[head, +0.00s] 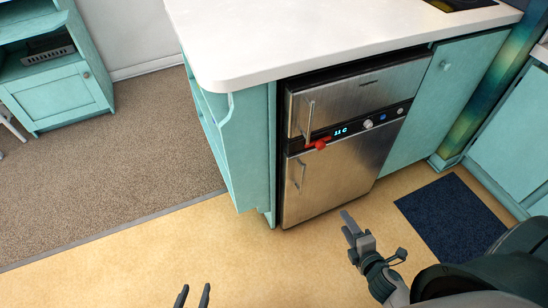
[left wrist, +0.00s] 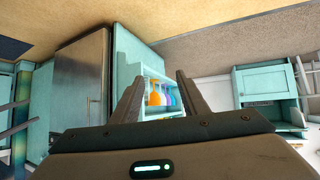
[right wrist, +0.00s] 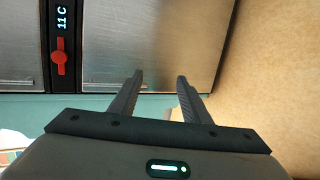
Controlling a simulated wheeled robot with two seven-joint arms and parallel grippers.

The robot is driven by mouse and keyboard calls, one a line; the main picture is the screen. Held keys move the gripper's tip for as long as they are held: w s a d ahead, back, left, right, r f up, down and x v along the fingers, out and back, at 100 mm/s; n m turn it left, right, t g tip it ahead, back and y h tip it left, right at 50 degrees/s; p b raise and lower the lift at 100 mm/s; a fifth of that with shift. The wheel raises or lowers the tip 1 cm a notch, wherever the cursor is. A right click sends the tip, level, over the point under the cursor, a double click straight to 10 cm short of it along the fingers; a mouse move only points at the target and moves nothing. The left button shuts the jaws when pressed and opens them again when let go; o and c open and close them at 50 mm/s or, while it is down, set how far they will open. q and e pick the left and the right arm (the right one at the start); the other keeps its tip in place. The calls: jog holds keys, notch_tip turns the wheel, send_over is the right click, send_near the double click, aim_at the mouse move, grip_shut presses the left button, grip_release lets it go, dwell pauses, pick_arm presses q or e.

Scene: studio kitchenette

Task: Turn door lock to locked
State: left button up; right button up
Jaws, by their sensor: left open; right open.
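The door lock is a red lever (head: 318,144) on the dark strip between the two steel doors of the small fridge (head: 335,185), left of a display reading 11 C. The lever also shows in the right wrist view (right wrist: 59,56), where its bar lies along the strip. My right gripper (head: 347,226) is open and empty, below and right of the lever and apart from the fridge in the head view. Its two spread fingers show in the right wrist view (right wrist: 160,78). My left gripper (head: 194,292) is open and empty at the bottom edge, over the floor.
A white countertop (head: 320,40) overhangs the fridge. Vertical handles (head: 299,173) stand out on the fridge doors. A dark blue mat (head: 450,217) lies on the floor at right. The tan floor before the fridge is clear.

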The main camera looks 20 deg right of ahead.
aim_at(322, 147)
pick_arm(q)
notch_tip(322, 147, up, 15)
jog(key=d+t+h+b, duration=0.2)
jog(key=d+t+b, duration=0.1)
jog(key=b, duration=0.4)
jog(key=shift+f+t, duration=0.2)
jog(key=shift+t, duration=0.2)
pick_arm(e)
notch_tip(322, 147, up, 16)
jog(key=w+n+t+y, duration=0.1)
jog(key=n+t+y, duration=0.2)
jog(key=n, duration=1.4)
jog(key=shift+r+t, duration=0.15)
jog(key=shift+t, duration=0.75)
pick_arm(q)
jog(key=shift+a+f, duration=0.1)
pick_arm(e)
jog(key=shift+w, duration=0.15)
